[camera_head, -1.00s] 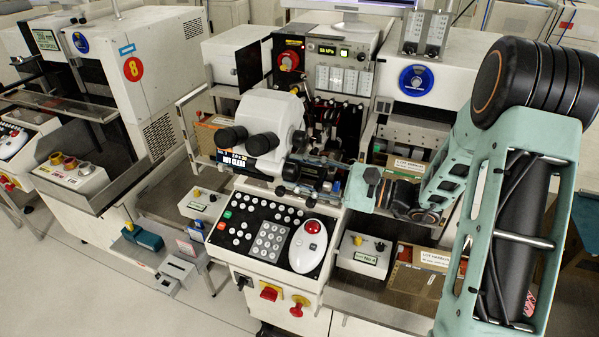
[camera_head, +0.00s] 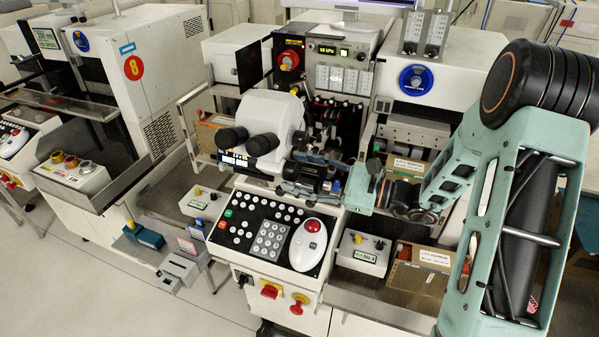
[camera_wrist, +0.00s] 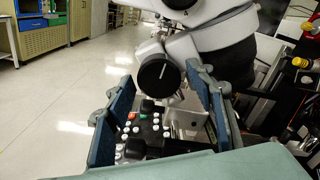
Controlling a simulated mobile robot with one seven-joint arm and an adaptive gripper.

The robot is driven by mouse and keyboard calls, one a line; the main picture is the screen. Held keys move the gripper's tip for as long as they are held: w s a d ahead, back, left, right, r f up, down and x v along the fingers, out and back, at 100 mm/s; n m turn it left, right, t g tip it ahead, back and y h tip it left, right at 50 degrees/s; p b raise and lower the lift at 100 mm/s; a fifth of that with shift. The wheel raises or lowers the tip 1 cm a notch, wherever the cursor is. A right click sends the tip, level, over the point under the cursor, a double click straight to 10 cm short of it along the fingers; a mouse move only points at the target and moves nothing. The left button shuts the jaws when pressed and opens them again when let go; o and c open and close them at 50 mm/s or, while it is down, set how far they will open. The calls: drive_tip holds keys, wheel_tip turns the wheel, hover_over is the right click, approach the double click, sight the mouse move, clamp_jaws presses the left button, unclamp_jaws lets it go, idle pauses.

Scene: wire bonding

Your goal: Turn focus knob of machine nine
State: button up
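The focus knob (camera_wrist: 158,72) is a round black knob with a white line, on the side of the white microscope head (camera_head: 272,118) of the middle machine. In the wrist view my gripper (camera_wrist: 160,84) is open, with one blue-padded finger on the left and one on the right. The knob appears between and just beyond the fingertips, with gaps on both sides; contact cannot be seen. No number nine is readable on this machine.
The keypad panel (camera_head: 267,235) with a white red-ball trackball (camera_head: 308,244) lies below my gripper. Small control boxes (camera_head: 363,252) stand at its sides. Machine eight, with a red sign (camera_head: 133,68), stands left. Dark machine parts (camera_wrist: 275,85) crowd the wrist view's right; open floor lies left.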

drive_tip(key=v, duration=1.2)
idle(0.5)
